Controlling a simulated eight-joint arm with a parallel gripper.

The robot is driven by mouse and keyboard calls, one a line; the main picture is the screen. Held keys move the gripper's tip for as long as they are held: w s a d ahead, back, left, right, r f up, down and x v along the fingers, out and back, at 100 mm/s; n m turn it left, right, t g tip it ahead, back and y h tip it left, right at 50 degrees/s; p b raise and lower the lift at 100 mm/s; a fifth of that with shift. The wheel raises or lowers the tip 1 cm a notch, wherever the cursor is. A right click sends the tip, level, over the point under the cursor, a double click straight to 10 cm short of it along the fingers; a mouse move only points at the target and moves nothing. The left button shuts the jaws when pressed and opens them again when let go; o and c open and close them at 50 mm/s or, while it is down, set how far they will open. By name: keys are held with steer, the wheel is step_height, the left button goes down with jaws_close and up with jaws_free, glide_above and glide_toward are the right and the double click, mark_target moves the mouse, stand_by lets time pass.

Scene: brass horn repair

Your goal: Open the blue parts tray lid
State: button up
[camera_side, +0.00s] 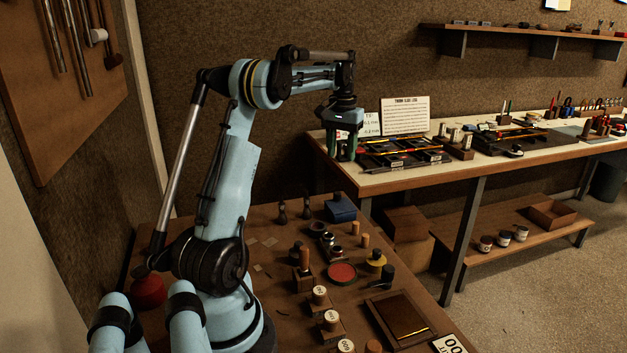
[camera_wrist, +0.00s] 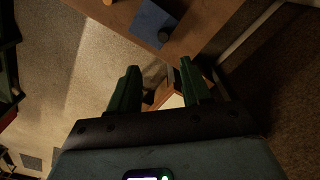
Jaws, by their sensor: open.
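The blue parts tray (camera_side: 341,210) is a small blue box at the back right of the brown workbench in the side view. Its top looks covered, but it is too small to tell the lid from the body.
On the brown bench stand a red round pad (camera_side: 342,273), dark bottles, wooden-handled tools and a framed tray (camera_side: 400,318). A long table (camera_side: 450,163) with tools and cards stands behind at right. A small wooden box (camera_side: 405,224) sits below it.

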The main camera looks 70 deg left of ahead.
mark_target(337, 192)
steer(key=f, duration=1.2)
steer(key=shift+s+a+f, duration=0.15)
steer(key=shift+a+f, duration=0.05)
steer(key=shift+a, duration=0.1)
jaws_close()
